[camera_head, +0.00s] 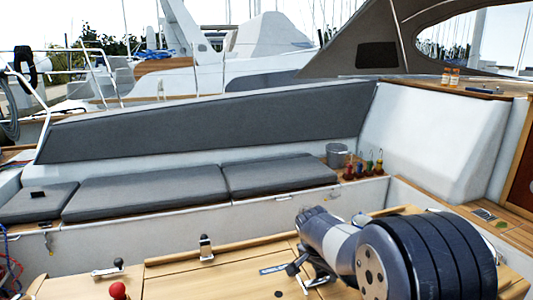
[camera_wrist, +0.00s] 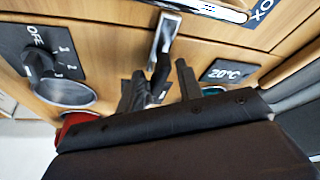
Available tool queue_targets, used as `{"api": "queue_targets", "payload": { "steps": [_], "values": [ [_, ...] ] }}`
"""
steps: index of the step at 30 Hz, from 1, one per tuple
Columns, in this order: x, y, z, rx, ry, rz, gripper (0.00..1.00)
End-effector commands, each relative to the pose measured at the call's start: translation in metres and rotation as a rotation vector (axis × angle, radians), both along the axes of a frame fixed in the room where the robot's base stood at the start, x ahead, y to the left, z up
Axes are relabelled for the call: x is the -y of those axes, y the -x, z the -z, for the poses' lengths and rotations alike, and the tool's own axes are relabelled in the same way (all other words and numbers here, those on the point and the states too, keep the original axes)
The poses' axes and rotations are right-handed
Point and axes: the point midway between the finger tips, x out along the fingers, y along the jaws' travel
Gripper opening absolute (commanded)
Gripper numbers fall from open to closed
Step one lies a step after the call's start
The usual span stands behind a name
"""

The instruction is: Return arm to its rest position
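My arm (camera_head: 375,255) reaches in from the lower right of the head view, low over the wooden console (camera_head: 170,280). In the wrist view my gripper (camera_wrist: 162,85) shows two dark fingers standing apart, with a gap between them. A metal lever (camera_wrist: 166,35) with a dark lower end shows beyond the fingers, in line with the gap. I cannot tell whether the fingers touch it. I see nothing clearly held. In the head view my fingertips are small and partly hidden by the arm.
The console carries a red knob (camera_head: 118,290), a black-knobbed lever (camera_head: 108,270) and a switch (camera_head: 206,247). The wrist view shows a rotary dial (camera_wrist: 40,62) and a 20°C label (camera_wrist: 230,71). Behind are grey cushions (camera_head: 145,190), a metal bucket (camera_head: 337,155) and several coloured-handled tools (camera_head: 362,170).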

Motion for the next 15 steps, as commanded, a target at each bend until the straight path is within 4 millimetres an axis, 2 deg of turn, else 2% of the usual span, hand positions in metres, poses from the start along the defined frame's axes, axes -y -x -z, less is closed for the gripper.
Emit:
{"api": "queue_targets", "payload": {
  "steps": [7, 15],
  "values": [
    [0.0003, 0.0002, -0.003, -0.001, 0.0, -0.155, 0.34],
    [-0.0002, -0.0002, -0.0005, 0.0, 0.0, -0.224, 0.34]
  ]
}}
